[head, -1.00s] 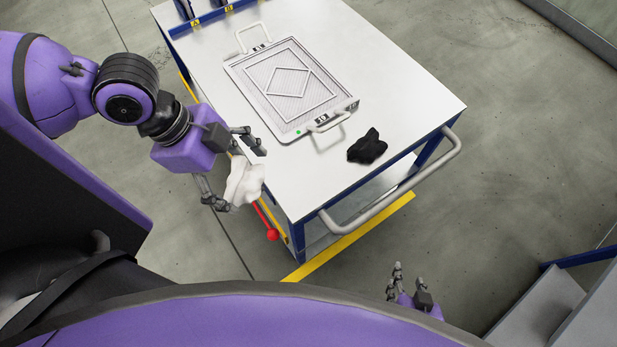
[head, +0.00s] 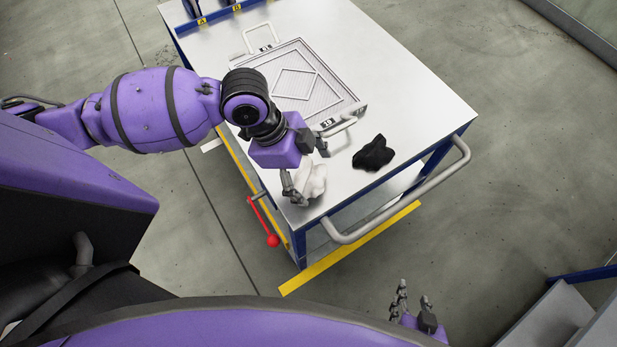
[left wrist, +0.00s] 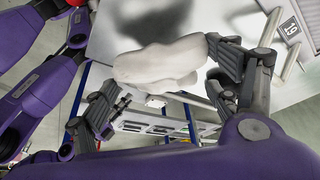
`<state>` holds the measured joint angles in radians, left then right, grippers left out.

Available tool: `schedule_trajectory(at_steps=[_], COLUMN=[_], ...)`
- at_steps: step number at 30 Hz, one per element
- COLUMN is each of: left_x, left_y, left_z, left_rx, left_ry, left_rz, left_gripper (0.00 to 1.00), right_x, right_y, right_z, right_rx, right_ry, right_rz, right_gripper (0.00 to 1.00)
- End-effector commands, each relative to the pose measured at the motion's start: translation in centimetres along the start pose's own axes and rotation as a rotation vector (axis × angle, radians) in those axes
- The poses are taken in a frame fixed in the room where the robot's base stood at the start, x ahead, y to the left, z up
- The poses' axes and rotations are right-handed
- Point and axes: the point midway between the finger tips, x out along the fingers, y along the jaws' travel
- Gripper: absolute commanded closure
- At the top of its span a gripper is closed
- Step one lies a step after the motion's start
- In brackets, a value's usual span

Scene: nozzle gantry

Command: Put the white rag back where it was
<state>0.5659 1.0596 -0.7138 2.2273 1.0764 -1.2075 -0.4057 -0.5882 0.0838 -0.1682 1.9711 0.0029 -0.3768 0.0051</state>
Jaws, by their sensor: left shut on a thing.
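The white rag (head: 312,181) is in my left gripper (head: 309,173), above the near left corner of the white cart top, beside the tray's near handle. Whether the rag touches the top cannot be told. In the left wrist view the rag (left wrist: 160,62) is bunched up at the fingers of the left gripper (left wrist: 165,85). A black rag (head: 373,153) lies crumpled on the cart top to the right of the white one. My right gripper (head: 413,292) is low at the bottom right, its fingers apart and empty, away from the cart.
A flat tray (head: 335,112) with a diamond pattern and handles lies on the cart top (head: 410,100). A grey push rail (head: 400,203) runs along the cart's near end. A red-knobbed lever (head: 272,240) sticks out on the left. Grey steps (head: 560,320) stand at bottom right.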

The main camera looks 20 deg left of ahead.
Motion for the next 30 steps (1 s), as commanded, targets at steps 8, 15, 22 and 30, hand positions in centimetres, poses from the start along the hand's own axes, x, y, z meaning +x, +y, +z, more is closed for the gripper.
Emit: schedule_trajectory(at_steps=[8, 15, 22, 30], left_x=[3.4, 3.4, 3.5, 3.5], left_y=[-0.2, -0.2, -0.2, -0.2], left_z=[1.1, 1.1, 1.1, 1.1], left_rx=[0.0, 0.001, 0.001, 0.001], left_ry=[0.0, 0.0, 0.0, 0.0], left_rz=[0.001, -0.001, -0.001, 0.0], left_gripper=[0.4, 0.4, 0.0, 0.0], right_x=[0.1, 0.1, 0.1, 0.1], right_y=[0.0, 0.0, -0.1, -0.1], right_z=[0.6, 0.5, 0.4, 0.3], right_rx=[-0.001, -0.001, -0.001, -0.001], right_ry=[-0.007, -0.006, -0.005, -0.003], right_rz=[0.0, 0.0, -0.001, -0.001], right_gripper=[0.6, 0.6, 0.6, 0.6])
